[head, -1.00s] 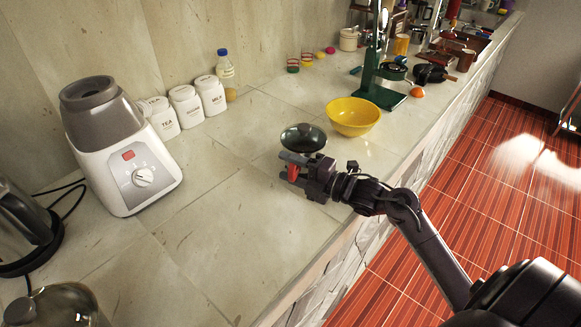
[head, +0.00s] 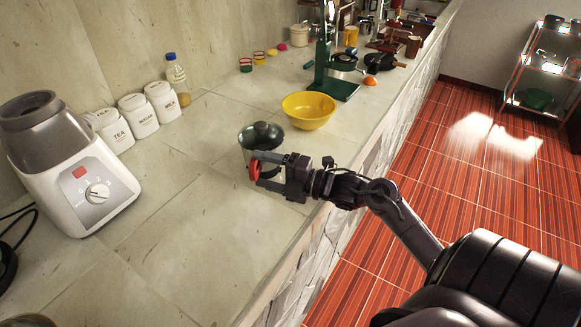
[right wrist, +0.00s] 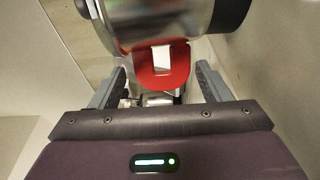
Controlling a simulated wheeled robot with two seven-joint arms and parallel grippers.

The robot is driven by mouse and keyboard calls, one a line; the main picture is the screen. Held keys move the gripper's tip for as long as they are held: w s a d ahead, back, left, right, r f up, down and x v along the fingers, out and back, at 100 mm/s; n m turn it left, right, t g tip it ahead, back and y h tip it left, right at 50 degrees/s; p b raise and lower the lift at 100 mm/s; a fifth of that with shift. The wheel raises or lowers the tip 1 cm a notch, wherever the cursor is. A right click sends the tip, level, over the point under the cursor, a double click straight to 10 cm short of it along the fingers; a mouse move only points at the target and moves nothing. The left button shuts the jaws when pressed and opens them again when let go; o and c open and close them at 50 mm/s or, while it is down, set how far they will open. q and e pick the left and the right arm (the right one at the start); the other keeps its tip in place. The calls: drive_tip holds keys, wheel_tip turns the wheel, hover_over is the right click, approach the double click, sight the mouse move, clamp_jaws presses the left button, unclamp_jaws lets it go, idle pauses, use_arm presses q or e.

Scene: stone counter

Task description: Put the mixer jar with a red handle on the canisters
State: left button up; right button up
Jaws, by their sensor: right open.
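The metal mixer jar (head: 246,150) with a dark lid stands on the stone counter, left of the yellow bowl. Its red handle (head: 254,172) faces my right gripper (head: 265,168). The gripper is open, its fingers at the handle's two sides. In the right wrist view, the red handle (right wrist: 160,82) lies between the open fingers (right wrist: 160,88), with the jar's metal body (right wrist: 160,25) beyond. Contact cannot be told. Three white canisters, marked tea (head: 117,136), sugar (head: 138,118) and milk (head: 162,104), stand in a row by the wall. My left gripper is out of view.
A white mixer base (head: 70,175) stands at the left, near the canisters. A yellow bowl (head: 308,110) and a green stand (head: 335,88) are behind the jar. A bottle (head: 175,73) stands beyond the canisters. The counter (head: 180,210) is clear between the mixer base and jar.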

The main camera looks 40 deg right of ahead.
drive_tip(key=b+v, duration=0.1)
drive_tip(key=v, duration=0.7)
drive_tip(key=shift+s, duration=0.1)
